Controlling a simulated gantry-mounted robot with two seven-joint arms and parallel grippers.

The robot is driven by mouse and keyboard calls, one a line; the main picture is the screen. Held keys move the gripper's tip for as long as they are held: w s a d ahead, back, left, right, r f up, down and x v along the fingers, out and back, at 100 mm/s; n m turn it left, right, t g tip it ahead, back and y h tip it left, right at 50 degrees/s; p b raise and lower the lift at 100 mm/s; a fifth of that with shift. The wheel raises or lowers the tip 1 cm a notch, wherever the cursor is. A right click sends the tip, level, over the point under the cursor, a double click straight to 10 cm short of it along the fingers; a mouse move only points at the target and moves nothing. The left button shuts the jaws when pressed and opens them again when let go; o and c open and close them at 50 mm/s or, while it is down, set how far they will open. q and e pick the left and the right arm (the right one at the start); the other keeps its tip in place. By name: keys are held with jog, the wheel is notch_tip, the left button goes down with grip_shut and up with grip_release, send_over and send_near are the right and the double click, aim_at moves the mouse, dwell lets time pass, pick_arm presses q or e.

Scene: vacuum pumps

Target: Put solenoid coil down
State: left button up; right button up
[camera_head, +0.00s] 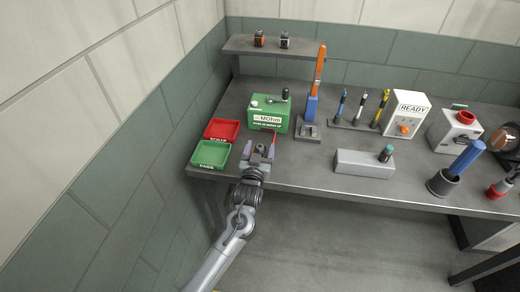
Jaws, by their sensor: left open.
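My left gripper (259,152) is open above the front left part of the bench, just right of the green tray and in front of the green meter. A small dark shape shows between its fingers; I cannot tell whether it is a solenoid coil or part of the gripper. Two small dark blocks stand on the back shelf, one with an orange face (259,39) and one with a pale face (284,40); they may be coils. A thin red piece (274,139) rises beside the right finger. My right gripper is not in view.
A red tray (209,138) and a green tray (196,164) lie at the bench's left end. The green meter (261,119) stands behind my gripper. A grey block (348,169), a tool rack, a white READY box (414,103) and a cup (436,187) stand farther right.

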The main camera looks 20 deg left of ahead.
pick_arm(q)
jog(key=s+d+p, duration=0.1)
jog(key=s+p, duration=0.1)
jog(key=s, duration=0.8)
jog(key=shift+s+d, duration=0.35)
jog(key=shift+d, duration=0.05)
grip_shut()
dwell(0.4)
dwell(0.9)
